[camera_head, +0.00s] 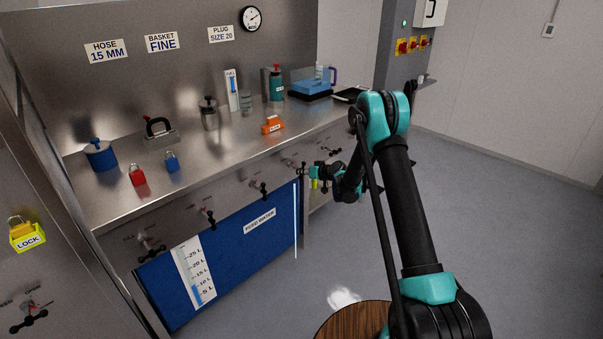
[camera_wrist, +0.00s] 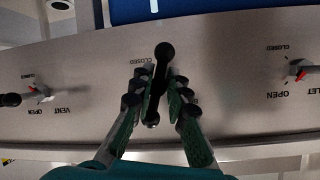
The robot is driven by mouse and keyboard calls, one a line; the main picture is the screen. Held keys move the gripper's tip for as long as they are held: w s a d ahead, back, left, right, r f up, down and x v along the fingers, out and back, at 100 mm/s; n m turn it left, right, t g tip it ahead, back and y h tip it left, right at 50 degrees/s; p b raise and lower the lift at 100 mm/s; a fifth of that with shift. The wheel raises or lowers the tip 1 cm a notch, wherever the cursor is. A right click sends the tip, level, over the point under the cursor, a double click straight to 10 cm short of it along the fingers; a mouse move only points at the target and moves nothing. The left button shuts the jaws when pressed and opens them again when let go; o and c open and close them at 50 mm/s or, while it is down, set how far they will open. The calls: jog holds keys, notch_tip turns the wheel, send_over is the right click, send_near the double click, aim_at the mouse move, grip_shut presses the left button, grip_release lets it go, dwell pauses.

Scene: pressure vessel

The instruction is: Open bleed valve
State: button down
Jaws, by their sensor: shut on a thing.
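My gripper (camera_wrist: 163,97) has its fingers closed on both sides of a black lever handle (camera_wrist: 164,51) in the wrist view. The lever stands nearly upright in that picture, its round knob beyond the fingertips. A partly covered CLOSED label lies beside it. The valve's name label is hidden by my gripper, so I cannot read whether this is the bleed valve.
In the wrist view a VENT valve (camera_wrist: 40,94) is on the left and a valve with a label ending in LET (camera_wrist: 300,70) on the right. The head view shows other bench valves (camera_head: 258,188) and a blue tank panel (camera_head: 225,262). The floor (camera_head: 480,210) at right is clear.

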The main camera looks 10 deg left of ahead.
jog(key=shift+w+d+n+t+h, duration=0.15)
jog(key=shift+n+t+h, duration=0.1)
jog(key=shift+n+t, duration=0.2)
jog(key=shift+w+d+n+t+h, duration=0.15)
jog(key=shift+n+t+h, duration=0.15)
jog(key=shift+n, duration=0.25)
jog(key=shift+r, duration=0.1)
jog(key=c, duration=1.6)
grip_release()
jog(key=shift+o, duration=0.2)
jog(key=shift+s+a, duration=0.1)
jog(key=shift+s, duration=0.15)
jog(key=v, duration=1.1)
jog(key=shift+s+d, duration=0.2)
jog(key=shift+d, duration=0.15)
